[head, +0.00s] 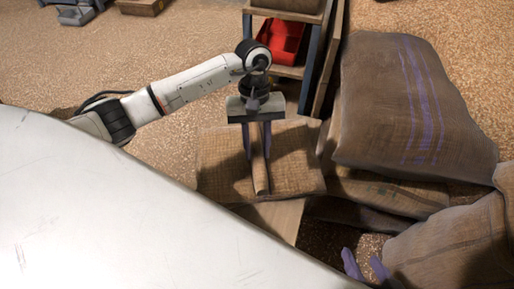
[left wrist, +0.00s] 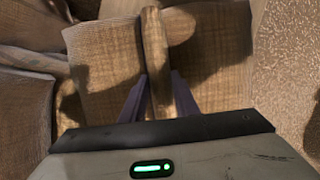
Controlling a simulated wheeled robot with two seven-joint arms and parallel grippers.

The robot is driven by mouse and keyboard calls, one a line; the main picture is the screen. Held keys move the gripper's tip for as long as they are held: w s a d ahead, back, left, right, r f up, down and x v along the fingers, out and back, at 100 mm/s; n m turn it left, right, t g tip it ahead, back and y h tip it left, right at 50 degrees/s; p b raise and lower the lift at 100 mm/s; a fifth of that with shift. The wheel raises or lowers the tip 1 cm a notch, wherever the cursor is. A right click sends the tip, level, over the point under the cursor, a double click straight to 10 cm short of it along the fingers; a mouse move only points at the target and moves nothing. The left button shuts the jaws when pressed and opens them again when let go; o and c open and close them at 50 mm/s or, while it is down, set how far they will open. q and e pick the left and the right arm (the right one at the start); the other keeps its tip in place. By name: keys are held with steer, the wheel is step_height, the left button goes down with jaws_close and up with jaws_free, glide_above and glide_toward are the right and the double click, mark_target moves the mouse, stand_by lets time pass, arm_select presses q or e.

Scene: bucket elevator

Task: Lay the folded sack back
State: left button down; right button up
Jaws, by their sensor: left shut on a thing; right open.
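The folded sack (head: 222,165) is brown burlap with a raised roll along its middle. It lies below my left gripper (head: 257,160), which points down with one finger on each side of the roll and is shut on it. In the left wrist view the sack (left wrist: 105,60) spreads out on both sides of the roll, between the fingers (left wrist: 160,95). My right gripper (head: 366,264) shows only as two purple fingertips at the bottom edge, apart and with nothing seen between them. The rest of it is hidden.
Full burlap sacks lie on the right, one with purple stripes (head: 418,100) and another (head: 455,240) at the lower right. A pale wooden surface (head: 275,215) shows below the folded sack. A shelf with a red bin (head: 281,42) stands behind. Granular floor (head: 170,45) is open at the back left.

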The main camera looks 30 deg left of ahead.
arm_select(q)
steer(key=shift+f, duration=0.15)
steer(key=c, duration=1.4)
jaws_free()
steer(key=shift+o, duration=0.2)
arm_select(e)
steer(key=shift+s+a+f, duration=0.1)
steer(key=shift+f, duration=0.05)
arm_select(q)
steer(key=shift+w+a+r, duration=0.1)
steer(key=shift+r, duration=0.35)
steer(key=p+v, duration=0.2)
steer(key=v, duration=0.9)
steer(key=shift+r, duration=0.15)
arm_select(e)
steer(key=shift+s+d+r+t, duration=0.25)
steer(key=shift+d+r+t, duration=0.25)
steer(key=shift+d+r, duration=0.35)
steer(key=shift+a+r, duration=0.1)
